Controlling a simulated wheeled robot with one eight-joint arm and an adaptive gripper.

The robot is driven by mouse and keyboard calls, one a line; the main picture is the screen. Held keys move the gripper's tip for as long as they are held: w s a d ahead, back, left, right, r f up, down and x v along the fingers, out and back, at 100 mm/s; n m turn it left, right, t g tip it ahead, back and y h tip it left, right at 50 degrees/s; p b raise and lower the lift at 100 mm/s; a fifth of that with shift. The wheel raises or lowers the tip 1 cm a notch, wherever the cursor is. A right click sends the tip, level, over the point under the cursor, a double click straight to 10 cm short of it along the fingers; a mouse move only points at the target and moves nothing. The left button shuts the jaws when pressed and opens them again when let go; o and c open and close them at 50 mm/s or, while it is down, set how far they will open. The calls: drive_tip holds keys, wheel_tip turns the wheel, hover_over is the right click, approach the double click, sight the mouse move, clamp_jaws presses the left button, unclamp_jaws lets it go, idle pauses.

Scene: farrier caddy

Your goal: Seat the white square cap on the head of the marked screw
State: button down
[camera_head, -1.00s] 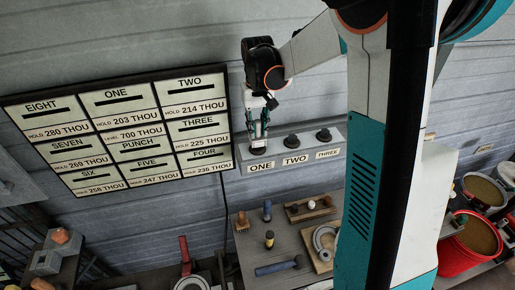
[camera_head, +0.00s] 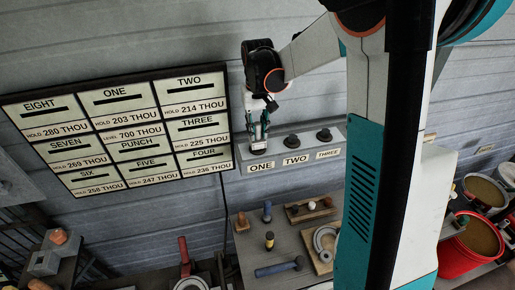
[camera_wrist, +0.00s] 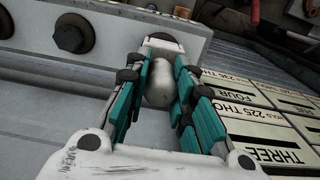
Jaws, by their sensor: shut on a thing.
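My gripper (camera_head: 258,138) is at the left end of the grey wall bracket (camera_head: 308,148), above the label ONE (camera_head: 261,167). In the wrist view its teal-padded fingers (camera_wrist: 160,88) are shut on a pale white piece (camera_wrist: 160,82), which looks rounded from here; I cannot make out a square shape. The far end of this piece is close to a round dark-and-white seat (camera_wrist: 163,42) on the bracket. Whether they touch is not clear. Dark screw heads stand above TWO (camera_head: 292,141) and THREE (camera_head: 325,135). The screw at ONE is hidden. I see no clear mark on any screw.
A label board (camera_head: 118,128) hangs on the wall left of the bracket. Red buckets (camera_head: 470,245) stand at the right. The wall above the bracket is clear.

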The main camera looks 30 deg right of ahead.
drive_tip(key=shift+f+b, duration=0.65)
drive_tip(key=shift+f, duration=0.15)
idle(0.6)
drive_tip(key=c, duration=1.3)
unclamp_jaws()
wheel_tip(320, 180, up, 12)
drive_tip(key=shift+r, duration=0.1)
